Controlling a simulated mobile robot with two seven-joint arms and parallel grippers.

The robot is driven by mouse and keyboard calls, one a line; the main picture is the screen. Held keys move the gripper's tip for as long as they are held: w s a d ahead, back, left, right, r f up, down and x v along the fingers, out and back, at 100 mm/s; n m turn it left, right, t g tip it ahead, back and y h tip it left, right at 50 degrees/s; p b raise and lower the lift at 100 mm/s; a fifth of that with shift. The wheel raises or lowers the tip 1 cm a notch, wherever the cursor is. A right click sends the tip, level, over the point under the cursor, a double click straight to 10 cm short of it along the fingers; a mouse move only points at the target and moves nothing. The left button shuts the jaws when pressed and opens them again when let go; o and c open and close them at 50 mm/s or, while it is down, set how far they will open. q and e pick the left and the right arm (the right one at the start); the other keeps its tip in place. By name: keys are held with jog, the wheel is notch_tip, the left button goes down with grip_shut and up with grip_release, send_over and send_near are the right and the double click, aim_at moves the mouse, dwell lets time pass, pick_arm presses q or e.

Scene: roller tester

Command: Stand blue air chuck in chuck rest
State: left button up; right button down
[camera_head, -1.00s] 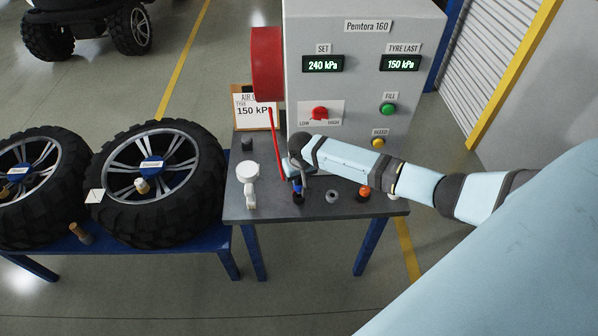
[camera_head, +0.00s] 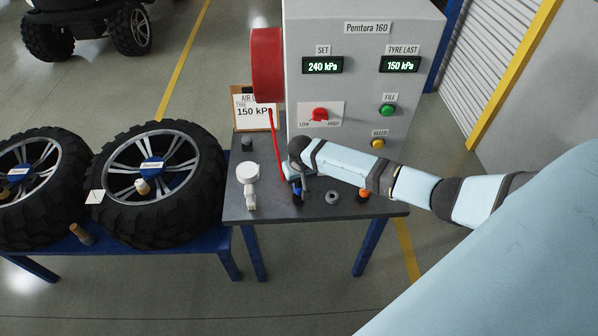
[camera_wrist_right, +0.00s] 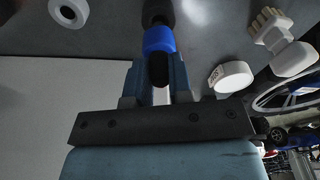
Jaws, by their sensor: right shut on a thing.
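The blue air chuck (camera_head: 298,189) is upright near the front of the grey bench top, partly hidden by my right gripper (camera_head: 296,178). In the right wrist view, the right gripper (camera_wrist_right: 158,78) is shut on the chuck, whose blue collar (camera_wrist_right: 159,40) shows just beyond the fingers. A dark round part (camera_wrist_right: 156,12) is beyond the collar; I cannot tell whether it is the chuck's end or the chuck rest. A small grey ring (camera_head: 332,197) lies on the bench just right of the chuck. My left gripper is not in view.
An orange-topped piece (camera_head: 364,192) stands near the bench's right edge. A white round-headed gauge (camera_head: 248,174) lies left of the chuck. A red hose (camera_head: 275,140) hangs from the reel (camera_head: 266,64). The grey tester cabinet (camera_head: 350,75) stands behind. Wheels (camera_head: 160,180) are at left.

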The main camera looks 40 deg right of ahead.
jog(key=shift+f+b, duration=0.5)
jog(key=shift+f, duration=0.8)
jog(key=c, duration=0.9)
grip_release()
jog(key=shift+c, duration=0.2)
notch_tip(320, 180, up, 14)
jog(key=s, duration=0.1)
jog(key=shift+s+a, duration=0.2)
jog(key=shift+s, duration=0.15)
jog(key=s+a+f+n+t+y, duration=0.25)
jog(key=s+a+f, duration=0.25)
jog(key=s+a, duration=0.3)
jog(key=s+a+f+n+t+y, duration=0.15)
jog(key=s+a+f+t, duration=0.25)
jog(key=s+a+f, duration=0.4)
jog(key=s+r+n+t, duration=0.1)
jog(key=s+r+t, duration=0.2)
jog(key=s, duration=0.6)
jog(key=shift+s+a+r+n, duration=0.2)
jog(key=shift+r+n, duration=0.2)
jog(key=shift+r, duration=0.45)
